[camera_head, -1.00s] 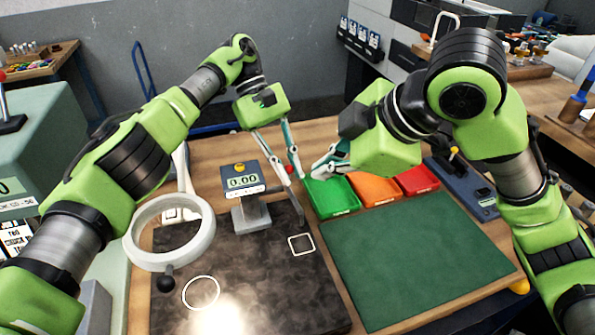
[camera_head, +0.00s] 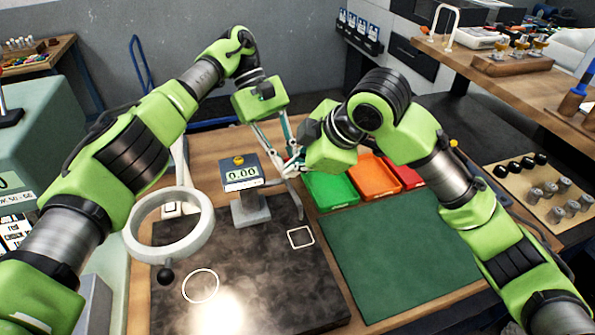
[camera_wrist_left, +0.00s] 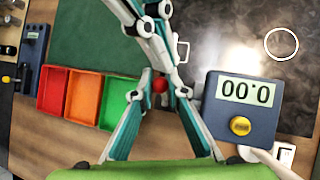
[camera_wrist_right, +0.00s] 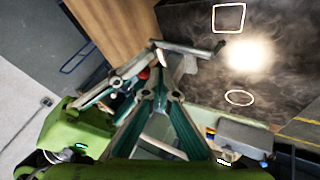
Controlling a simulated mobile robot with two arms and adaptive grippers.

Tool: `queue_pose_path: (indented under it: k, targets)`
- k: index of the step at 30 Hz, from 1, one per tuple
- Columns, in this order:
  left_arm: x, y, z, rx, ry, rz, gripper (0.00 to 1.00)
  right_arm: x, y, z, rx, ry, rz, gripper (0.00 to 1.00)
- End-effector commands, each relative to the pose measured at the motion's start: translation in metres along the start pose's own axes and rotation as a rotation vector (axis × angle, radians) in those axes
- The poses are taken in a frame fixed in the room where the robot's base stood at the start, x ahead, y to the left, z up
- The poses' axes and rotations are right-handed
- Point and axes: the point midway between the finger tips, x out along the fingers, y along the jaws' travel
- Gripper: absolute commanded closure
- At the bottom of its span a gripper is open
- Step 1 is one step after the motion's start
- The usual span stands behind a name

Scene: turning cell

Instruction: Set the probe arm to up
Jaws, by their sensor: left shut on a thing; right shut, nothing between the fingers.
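The probe gauge (camera_head: 240,174), a grey-blue box reading 0.00 with a yellow button, stands on a grey block at the back of the dark plate. It also shows in the left wrist view (camera_wrist_left: 241,104). A grey bar (camera_wrist_right: 190,48), apparently the probe arm, lies just beyond the fingertips; its tilt is hard to tell. My left gripper (camera_wrist_left: 160,92) is shut on a red ball knob (camera_wrist_left: 160,85), which also shows in the right wrist view (camera_wrist_right: 145,73). My right gripper (camera_wrist_right: 160,84) is shut and empty beside the left fingertips; whether it touches the bar is unclear.
Green (camera_head: 330,188), orange (camera_head: 374,177) and red (camera_head: 406,173) trays sit close to the right gripper. A green mat (camera_head: 400,255) lies clear in front of them. A white ring (camera_head: 135,240) on an arm stands left of the gauge.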

Motion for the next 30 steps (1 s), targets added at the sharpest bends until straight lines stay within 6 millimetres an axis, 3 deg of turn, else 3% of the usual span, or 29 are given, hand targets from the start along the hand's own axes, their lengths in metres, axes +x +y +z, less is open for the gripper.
queue_pose_path:
  k: [24, 25, 27, 30]
  targets:
    - [0.001, 0.001, 0.002, 0.004, -0.004, -0.002, 1.0, 0.005, 0.017, -0.003, 0.002, 0.002, 0.007, 1.0]
    - [0.001, 0.001, 0.003, 0.005, -0.005, -0.003, 0.84, 0.005, 0.017, -0.003, 0.002, 0.002, 0.007, 1.0]
    - [0.001, 0.001, 0.003, 0.006, -0.006, -0.003, 0.69, 0.005, 0.017, -0.003, 0.002, 0.001, 0.007, 1.0]
    - [0.001, 0.001, 0.003, 0.006, -0.007, -0.005, 0.69, 0.005, 0.017, -0.002, 0.004, 0.0, 0.008, 1.0]
